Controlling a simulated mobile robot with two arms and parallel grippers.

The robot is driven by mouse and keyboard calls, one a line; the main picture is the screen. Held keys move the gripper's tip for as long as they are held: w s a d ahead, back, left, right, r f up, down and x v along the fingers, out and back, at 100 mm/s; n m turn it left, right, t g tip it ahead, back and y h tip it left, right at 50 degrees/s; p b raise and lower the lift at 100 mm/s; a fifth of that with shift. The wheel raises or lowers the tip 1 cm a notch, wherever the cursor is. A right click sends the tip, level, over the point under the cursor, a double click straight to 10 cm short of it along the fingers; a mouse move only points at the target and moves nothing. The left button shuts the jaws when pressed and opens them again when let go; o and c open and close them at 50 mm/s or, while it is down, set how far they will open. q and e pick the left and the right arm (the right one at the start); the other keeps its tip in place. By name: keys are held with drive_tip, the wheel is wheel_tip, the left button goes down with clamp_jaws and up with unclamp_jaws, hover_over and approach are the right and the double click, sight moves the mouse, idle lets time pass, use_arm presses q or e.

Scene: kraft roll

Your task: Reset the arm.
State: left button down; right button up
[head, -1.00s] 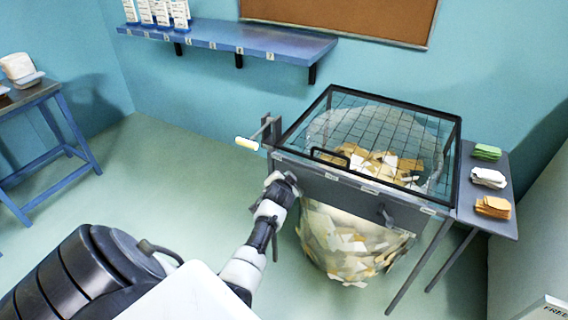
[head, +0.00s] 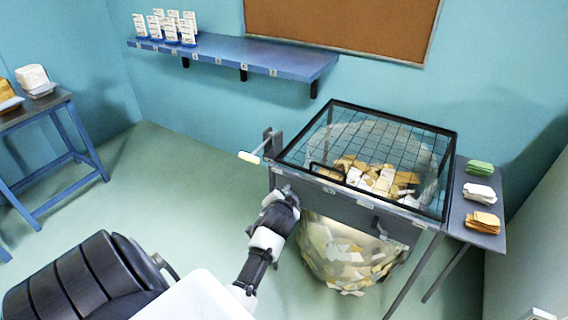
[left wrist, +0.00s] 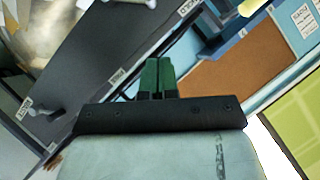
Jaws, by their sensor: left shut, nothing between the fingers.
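My left arm reaches in from the lower left in the head view. Its gripper (head: 288,192) is at the front left side of the mesh-topped bin, and its fingertips are hard to make out there. In the left wrist view the green fingers of the left gripper (left wrist: 156,76) are together with nothing between them. Beyond them is a dark grey panel (left wrist: 85,70) with small labels and a latch-like handle (left wrist: 40,110). I cannot tell whether the gripper touches the panel. My right gripper is in neither view.
The bin has a black-framed mesh lid (head: 375,150), a side lever (head: 250,157) and a bag of paper scraps (head: 345,255). A side shelf (head: 490,238) holds green, white and orange stacks. A wall shelf (head: 230,55) and blue table (head: 38,112) stand left. Floor between is clear.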

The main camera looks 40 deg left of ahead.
use_arm(q)
drive_tip(key=shift+s+d+r, duration=0.15)
drive_tip(key=shift+s+d, duration=0.05)
drive_tip(key=shift+s, duration=0.1)
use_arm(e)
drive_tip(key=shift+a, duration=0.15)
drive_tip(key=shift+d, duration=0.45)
